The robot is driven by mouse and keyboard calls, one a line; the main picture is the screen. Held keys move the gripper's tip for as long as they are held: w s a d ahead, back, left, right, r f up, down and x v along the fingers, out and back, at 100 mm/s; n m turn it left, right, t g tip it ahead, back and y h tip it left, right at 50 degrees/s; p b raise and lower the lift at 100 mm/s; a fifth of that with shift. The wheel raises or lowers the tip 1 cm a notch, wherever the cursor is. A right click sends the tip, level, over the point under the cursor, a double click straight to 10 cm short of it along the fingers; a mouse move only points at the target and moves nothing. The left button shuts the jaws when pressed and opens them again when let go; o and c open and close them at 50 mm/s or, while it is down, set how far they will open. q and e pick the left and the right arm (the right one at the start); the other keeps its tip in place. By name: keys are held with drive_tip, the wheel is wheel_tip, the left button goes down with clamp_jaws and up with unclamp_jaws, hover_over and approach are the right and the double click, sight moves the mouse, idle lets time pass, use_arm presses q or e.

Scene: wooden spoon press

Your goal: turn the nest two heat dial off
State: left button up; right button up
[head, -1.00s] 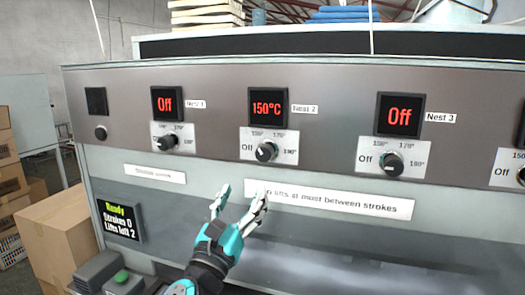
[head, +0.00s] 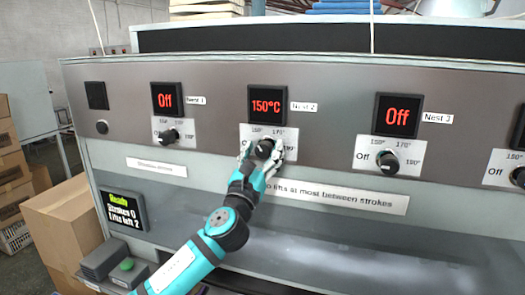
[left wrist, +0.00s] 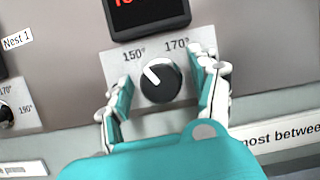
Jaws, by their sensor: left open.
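The nest two heat dial (head: 264,148) is a round black knob on a light scale plate, and it also shows in the left wrist view (left wrist: 161,82). Its white pointer is turned toward the 150° mark. The nest two display (head: 267,105) above it reads 150°C in red. My left gripper (head: 262,152) is at the dial; in the left wrist view (left wrist: 158,84) its open fingers stand on either side of the knob, with gaps showing. The Off mark of this dial is mostly hidden by the fingers. My right gripper is in neither view.
The nest one dial (head: 170,136) and nest three dial (head: 388,161) sit to either side, both displays reading Off. A status screen (head: 122,211) reads Ready, Strokes 0, Lifts left 2. A notice strip (head: 350,199) lies below the dials.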

use_arm(q)
drive_tip(key=shift+c, duration=0.3)
drive_tip(key=c, duration=1.1)
drive_tip(key=shift+n, duration=0.5)
drive_tip(key=n+y+b, duration=0.1)
drive_tip(key=n, duration=0.2)
drive_tip(key=shift+f+t+y, duration=0.1)
drive_tip(key=shift+t+y, duration=0.2)
drive_tip(key=shift+y, duration=0.1)
drive_tip(key=n+y+b, duration=0.1)
drive_tip(key=n+y, duration=0.1)
drive_tip(key=n, duration=0.1)
drive_tip(key=shift+n, duration=0.4)
drive_tip(key=n+y, duration=0.2)
drive_tip(key=n, duration=0.2)
drive_tip(key=shift+n, duration=0.4)
drive_tip(key=shift+n+g+y, duration=0.7)
drive_tip(key=shift+n+y, duration=0.2)
drive_tip(key=shift+n, duration=1)
